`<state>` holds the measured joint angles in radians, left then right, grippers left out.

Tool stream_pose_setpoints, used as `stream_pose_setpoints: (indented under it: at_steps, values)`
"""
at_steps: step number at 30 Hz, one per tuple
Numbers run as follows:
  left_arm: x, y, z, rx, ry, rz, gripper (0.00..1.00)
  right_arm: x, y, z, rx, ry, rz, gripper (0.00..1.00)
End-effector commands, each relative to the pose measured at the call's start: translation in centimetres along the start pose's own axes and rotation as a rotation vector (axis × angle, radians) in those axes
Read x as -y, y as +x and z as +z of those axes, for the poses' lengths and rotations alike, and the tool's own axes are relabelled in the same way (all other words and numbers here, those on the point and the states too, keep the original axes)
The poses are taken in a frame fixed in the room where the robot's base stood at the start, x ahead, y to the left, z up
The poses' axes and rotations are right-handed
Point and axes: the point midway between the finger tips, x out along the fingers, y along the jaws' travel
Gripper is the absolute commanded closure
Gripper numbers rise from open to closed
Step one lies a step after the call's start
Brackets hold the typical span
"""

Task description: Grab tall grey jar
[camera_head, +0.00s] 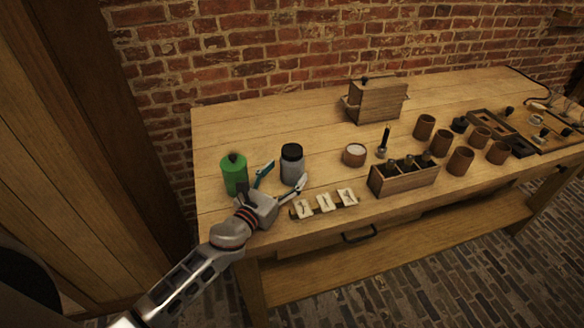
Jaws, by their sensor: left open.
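The tall grey jar (291,167) with a black lid stands upright on the wooden table (270,118), near its left end. My left gripper (283,177) reaches in from the front left, low over the table. Its two fingers are spread apart, one to the left of the grey jar and one in front of its lower right side. The gripper holds nothing. I cannot tell whether a finger touches the jar. A green jar (234,178) with a dark top stands just left of the gripper. My right gripper does not show.
A row of small white cards (325,203) lies at the front edge, right of the gripper. A small round pot (354,155), a wooden rack (403,180) with dark bottles, several brown cups (460,161) and a wooden box (376,101) stand further right. The table behind the jars is clear.

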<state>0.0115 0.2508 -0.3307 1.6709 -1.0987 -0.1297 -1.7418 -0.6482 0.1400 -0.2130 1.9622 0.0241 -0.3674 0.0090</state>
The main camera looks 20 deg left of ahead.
Motion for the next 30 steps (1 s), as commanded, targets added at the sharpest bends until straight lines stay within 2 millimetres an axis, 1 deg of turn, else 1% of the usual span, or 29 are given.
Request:
stream_pose_setpoints:
  at_steps: [1, 3, 7, 10, 16, 17, 18, 20, 21, 22, 23, 30]
  values:
    - [0.0, 1.0, 0.2, 0.003, -0.002, 0.0, 0.32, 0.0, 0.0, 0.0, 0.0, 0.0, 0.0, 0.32]
    - [0.1, 2.1, 0.1, 0.002, -0.003, 0.0, 0.32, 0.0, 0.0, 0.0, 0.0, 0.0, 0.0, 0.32]
    - [0.0, 3.6, 0.1, 0.001, -0.002, 0.0, 0.32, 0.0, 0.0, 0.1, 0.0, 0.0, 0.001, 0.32]
    - [0.0, 4.0, 0.0, 0.0, -0.002, 0.0, 0.32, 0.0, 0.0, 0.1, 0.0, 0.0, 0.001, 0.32]
    - [0.0, 4.0, 0.0, 0.0, -0.002, 0.0, 0.32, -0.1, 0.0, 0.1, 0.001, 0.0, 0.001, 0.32]
    - [0.0, 4.0, 0.0, 0.0, -0.002, 0.0, 0.35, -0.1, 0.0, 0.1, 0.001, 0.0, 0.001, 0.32]
    - [0.0, 4.0, 0.0, 0.0, -0.002, 0.0, 0.45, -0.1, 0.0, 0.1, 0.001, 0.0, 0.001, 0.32]
    - [0.0, 4.0, 0.0, 0.0, -0.002, 0.0, 0.61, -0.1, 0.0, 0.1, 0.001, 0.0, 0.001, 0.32]
    - [0.0, 4.0, 0.0, 0.0, -0.002, 0.0, 0.71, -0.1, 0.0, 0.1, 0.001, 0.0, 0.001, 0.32]
    - [0.0, 4.0, 0.0, 0.0, -0.002, 0.0, 0.79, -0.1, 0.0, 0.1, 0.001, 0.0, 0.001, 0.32]
    - [0.0, 4.0, 0.0, 0.0, -0.002, 0.0, 0.84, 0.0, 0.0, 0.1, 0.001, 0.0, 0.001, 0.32]
    - [0.0, 4.1, 0.2, 0.003, -0.002, -0.001, 0.84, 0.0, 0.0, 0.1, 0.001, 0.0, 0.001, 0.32]
